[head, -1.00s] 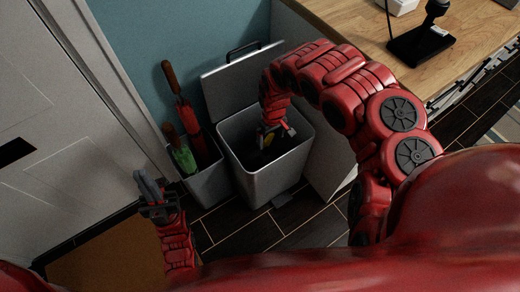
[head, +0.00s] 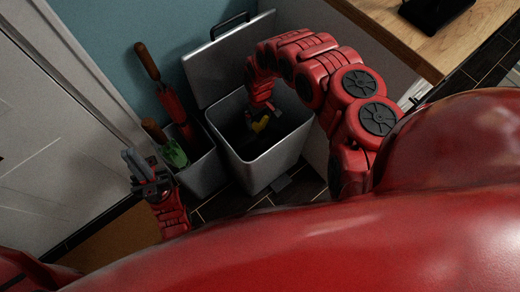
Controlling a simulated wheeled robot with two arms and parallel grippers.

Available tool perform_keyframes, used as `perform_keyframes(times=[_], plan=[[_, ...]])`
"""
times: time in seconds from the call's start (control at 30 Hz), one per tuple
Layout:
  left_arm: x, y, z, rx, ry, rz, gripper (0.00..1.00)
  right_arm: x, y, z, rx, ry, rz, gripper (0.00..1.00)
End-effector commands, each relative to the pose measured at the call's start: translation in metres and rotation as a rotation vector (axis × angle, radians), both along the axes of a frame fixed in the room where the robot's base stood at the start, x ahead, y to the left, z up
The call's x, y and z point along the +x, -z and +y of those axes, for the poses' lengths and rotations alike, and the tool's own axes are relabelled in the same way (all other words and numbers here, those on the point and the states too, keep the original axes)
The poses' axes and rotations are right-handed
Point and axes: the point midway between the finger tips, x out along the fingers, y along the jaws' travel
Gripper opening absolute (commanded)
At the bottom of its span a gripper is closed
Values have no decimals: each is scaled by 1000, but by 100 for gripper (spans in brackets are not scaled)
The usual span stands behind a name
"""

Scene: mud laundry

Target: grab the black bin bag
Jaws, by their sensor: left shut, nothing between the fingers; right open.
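A grey pedal bin (head: 253,172) stands on the dark floor with its lid (head: 228,62) raised at the back. Its inside is dark, and the black bin bag cannot be told clearly from the shadow there. My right gripper (head: 257,112) reaches down into the bin mouth from above. It is open, with its fingertips mostly lost in the dark. I cannot tell whether it touches the bag. My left gripper (head: 139,163) is shut and empty, pointing up, left of the bin.
A narrower grey container (head: 205,178) left of the bin holds umbrellas or tools with wooden handles, one red (head: 172,103) and one green (head: 173,152). A white door (head: 50,130) is at the left. A wooden counter (head: 400,28) is at upper right.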

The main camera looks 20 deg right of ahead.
Motion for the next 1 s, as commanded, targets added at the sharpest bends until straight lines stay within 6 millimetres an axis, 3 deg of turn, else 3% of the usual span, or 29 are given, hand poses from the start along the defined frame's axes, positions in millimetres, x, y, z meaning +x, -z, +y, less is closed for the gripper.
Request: perform_keyframes(times=[0.17, 0.33, 0.5, 0.77, 1.0], plan=[[0, 4, 0, 0, 0, 0, 0, 1, 12, -1, 0, 1, -3, 100], [0, 11, 0, 0, 0, 0, 0, -1, 40, -3, 1, 2, -3, 100], [0, 13, 0, 0, 0, 0, 0, 0, 54, -3, 0, 1, -3, 100], [0, 13, 0, 0, 0, 0, 0, 0, 55, -4, -2, 1, -4, 100], [0, 13, 0, 0, 0, 0, 0, 1, 55, -4, -2, 1, -4, 60]])
